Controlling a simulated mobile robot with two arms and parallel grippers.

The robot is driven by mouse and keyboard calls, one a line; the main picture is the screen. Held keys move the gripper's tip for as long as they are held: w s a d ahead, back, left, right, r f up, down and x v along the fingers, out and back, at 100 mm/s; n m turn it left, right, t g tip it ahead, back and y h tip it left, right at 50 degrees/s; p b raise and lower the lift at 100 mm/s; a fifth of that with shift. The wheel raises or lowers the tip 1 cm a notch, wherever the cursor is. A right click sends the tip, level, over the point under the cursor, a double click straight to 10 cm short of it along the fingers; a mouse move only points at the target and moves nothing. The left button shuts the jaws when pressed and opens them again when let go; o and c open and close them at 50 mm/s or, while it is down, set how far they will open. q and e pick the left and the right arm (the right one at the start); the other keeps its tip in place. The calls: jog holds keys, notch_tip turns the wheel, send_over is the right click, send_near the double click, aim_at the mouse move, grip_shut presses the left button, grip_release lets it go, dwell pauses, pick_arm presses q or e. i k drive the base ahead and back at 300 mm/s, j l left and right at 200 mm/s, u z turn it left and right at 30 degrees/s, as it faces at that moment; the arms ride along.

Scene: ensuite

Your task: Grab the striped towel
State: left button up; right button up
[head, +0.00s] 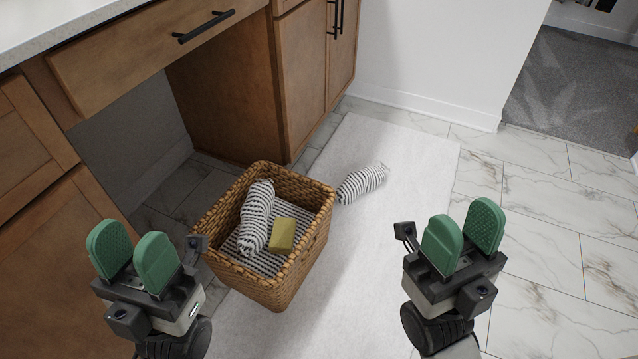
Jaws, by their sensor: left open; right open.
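A rolled black-and-white striped towel (363,183) lies on the white mat, just right of the basket's far corner. A second rolled striped towel (257,215) lies inside the wicker basket (284,288), on striped cloth (262,262) at its bottom. A yellow-green block (282,235) sits beside that roll in the basket. My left gripper (132,254) is open and empty, to the left of the basket. My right gripper (464,236) is open and empty, to the right of the basket and nearer than the loose towel.
A white mat (400,143) covers the floor under the loose towel. A wooden vanity (225,90) with a black drawer handle (206,26) and a light countertop (50,25) stands at left. Marble tile (560,235) at right is clear.

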aim_at(365, 181)
jog(key=i+l+u, duration=0.4)
jog(key=l+u, duration=0.2)
jog(key=i+l+u, duration=0.15)
jog(key=l+u, duration=0.15)
jog(key=l, duration=0.15)
jog(key=i+l, duration=0.1)
jog(key=l, duration=0.25)
jog(key=i+l, duration=0.15)
jog(key=l, duration=0.25)
jog(key=i+l, duration=0.1)
jog(key=l, duration=0.25)
jog(key=i+l, duration=0.1)
jog(key=l, duration=0.3)
jog(key=i+l, duration=0.1)
jog(key=l, duration=0.25)
jog(key=i+l, duration=0.15)
jog(key=l, duration=0.25)
jog(key=i+l, duration=0.1)
jog(key=l, duration=0.25)
